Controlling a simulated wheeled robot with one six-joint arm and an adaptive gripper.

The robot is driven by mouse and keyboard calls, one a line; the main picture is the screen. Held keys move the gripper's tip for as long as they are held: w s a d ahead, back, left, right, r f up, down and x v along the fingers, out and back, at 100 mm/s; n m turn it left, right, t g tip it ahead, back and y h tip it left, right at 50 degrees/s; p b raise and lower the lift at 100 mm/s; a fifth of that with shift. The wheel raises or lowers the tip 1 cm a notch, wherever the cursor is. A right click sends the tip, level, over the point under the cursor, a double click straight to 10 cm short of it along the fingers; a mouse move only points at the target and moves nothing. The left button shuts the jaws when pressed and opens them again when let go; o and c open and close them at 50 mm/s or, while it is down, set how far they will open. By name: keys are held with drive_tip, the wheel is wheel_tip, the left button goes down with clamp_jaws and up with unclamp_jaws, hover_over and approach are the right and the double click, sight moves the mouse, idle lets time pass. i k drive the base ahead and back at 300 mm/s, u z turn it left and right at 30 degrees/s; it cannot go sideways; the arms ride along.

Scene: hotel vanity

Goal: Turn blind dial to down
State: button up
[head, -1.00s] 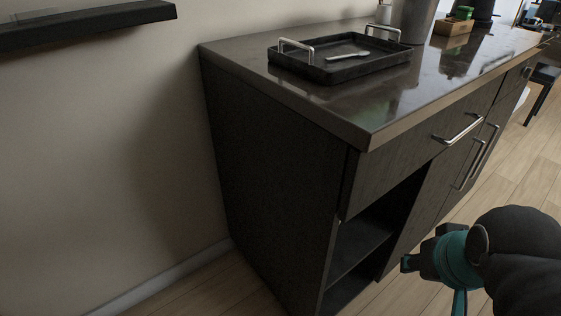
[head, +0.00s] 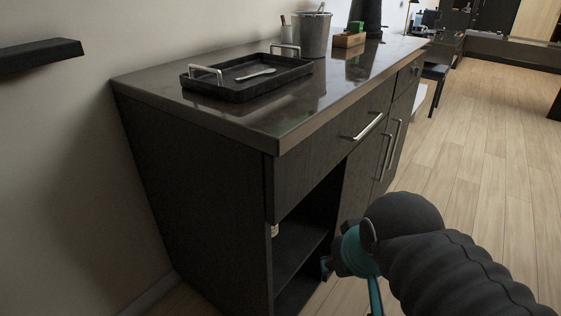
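No blind dial can be made out in the head view. My gripper (head: 326,268) is at the lower middle, in front of the dark cabinet's open shelf bay. It is mostly hidden by my wrist, so I cannot tell whether its fingers are open or shut. I see nothing held in it.
The dark cabinet (head: 195,190) stands against the wall. On it are a black tray (head: 215,92) with a spoon (head: 255,73), a grey bucket (head: 315,35) and a wooden box (head: 349,40). A dark wall shelf (head: 40,55) is upper left. Wood floor (head: 480,150) is clear at right.

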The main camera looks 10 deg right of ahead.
sight(415, 72)
drive_tip(key=z, duration=0.3)
drive_tip(key=k, duration=0.4)
drive_tip(key=z, duration=1.6)
drive_tip(key=i, duration=1.5)
drive_tip(key=u, duration=0.9)
drive_tip(key=i, duration=0.8)
drive_tip(key=u, duration=0.7)
